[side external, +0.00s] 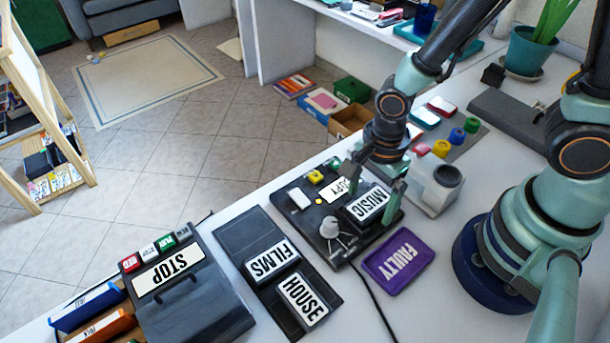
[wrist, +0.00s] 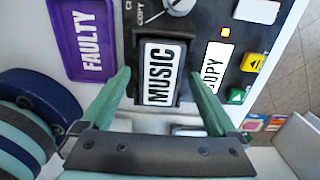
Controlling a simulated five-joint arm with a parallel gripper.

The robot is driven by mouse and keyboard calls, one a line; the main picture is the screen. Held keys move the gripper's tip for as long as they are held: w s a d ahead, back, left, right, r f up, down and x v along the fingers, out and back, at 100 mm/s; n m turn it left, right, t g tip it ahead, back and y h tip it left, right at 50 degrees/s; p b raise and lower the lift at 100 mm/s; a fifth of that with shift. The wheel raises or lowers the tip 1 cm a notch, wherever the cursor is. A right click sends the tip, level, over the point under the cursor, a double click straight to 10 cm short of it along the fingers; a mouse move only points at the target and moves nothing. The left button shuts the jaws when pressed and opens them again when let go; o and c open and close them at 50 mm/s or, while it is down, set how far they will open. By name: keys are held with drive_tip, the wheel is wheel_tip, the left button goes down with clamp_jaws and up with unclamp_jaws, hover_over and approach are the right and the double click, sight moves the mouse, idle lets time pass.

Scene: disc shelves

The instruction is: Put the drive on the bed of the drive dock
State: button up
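The drive labelled MUSIC (side external: 368,206) is a black block with a white label. It sits at the near right part of the dark drive dock (side external: 318,225), which carries a COPY label, a grey knob, a yellow button and a white block. In the wrist view the MUSIC drive (wrist: 161,73) appears seated in a framed recess of the dock (wrist: 215,14). My gripper (side external: 373,186) is over the drive. In the wrist view my gripper (wrist: 160,76) is open, one finger on each side of the drive, with gaps on both sides.
A purple FAULTY tray (side external: 398,262) lies beside the dock. Drives labelled FILMS (side external: 270,261) and HOUSE (side external: 303,299) sit on a dark rack (side external: 240,232). A STOP machine (side external: 190,305) stands left. A grey holder (side external: 437,186) and coloured pieces are behind the dock.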

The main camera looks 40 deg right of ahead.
sight(370, 203)
wheel_tip(370, 203, up, 12)
drive_tip(key=w+d+r+n+t, duration=0.2)
drive_tip(key=d+r+n, duration=0.3)
drive_tip(key=n, duration=0.4)
drive_tip(key=w+d+r+n+t, duration=0.3)
drive_tip(key=d+r+n, duration=0.2)
drive_tip(key=n, duration=0.4)
drive_tip(key=shift+w+d+t, duration=0.25)
drive_tip(key=shift+d+t, duration=0.05)
drive_tip(key=shift+d, duration=0.2)
idle(0.8)
